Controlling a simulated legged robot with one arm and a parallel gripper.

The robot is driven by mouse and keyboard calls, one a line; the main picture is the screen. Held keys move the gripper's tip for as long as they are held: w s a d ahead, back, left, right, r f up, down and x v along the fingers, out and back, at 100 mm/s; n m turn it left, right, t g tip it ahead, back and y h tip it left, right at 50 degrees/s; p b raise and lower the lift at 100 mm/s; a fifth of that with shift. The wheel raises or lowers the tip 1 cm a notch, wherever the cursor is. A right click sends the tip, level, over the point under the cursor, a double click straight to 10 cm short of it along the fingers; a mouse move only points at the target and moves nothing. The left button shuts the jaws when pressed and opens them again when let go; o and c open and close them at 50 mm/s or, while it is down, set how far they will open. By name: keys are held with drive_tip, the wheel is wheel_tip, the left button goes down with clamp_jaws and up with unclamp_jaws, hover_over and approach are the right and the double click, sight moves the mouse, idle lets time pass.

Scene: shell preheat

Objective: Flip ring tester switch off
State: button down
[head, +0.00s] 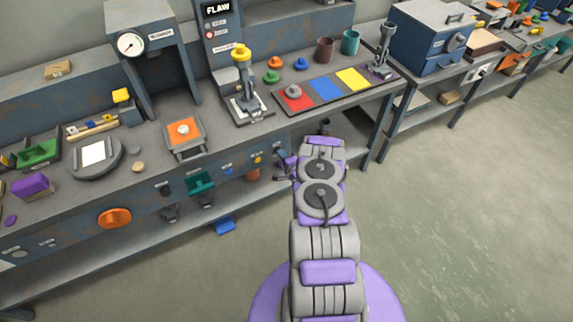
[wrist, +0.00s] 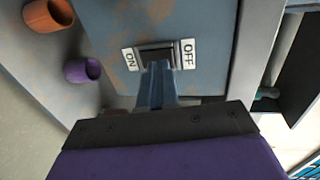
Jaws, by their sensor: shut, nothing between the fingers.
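In the wrist view a dark switch (wrist: 155,53) sits in a blue-grey, rust-marked panel (wrist: 190,20). An ON label (wrist: 130,60) is at its left and an OFF label (wrist: 188,52) at its right. My gripper (wrist: 157,66) is shut and empty, with its fingertips at the lower edge of the switch. The fingers hide part of the switch, and I cannot tell whether they touch it or which way it is set. In the head view my arm reaches to the bench front; the switch and fingertips cannot be made out there.
In the wrist view an orange cup (wrist: 48,14) and a purple cup (wrist: 82,69) are at the left. In the head view the bench (head: 235,140) carries a FLAW display tower (head: 220,45), a ring stand (head: 247,95) and coloured pads (head: 326,89). Open floor (head: 470,200) lies right.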

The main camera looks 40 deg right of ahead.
drive_tip(key=shift+w+d, duration=0.25)
drive_tip(key=shift+w, duration=0.15)
drive_tip(key=shift+a+r, duration=0.15)
drive_tip(key=shift+a, duration=0.15)
drive_tip(key=shift+w, duration=0.1)
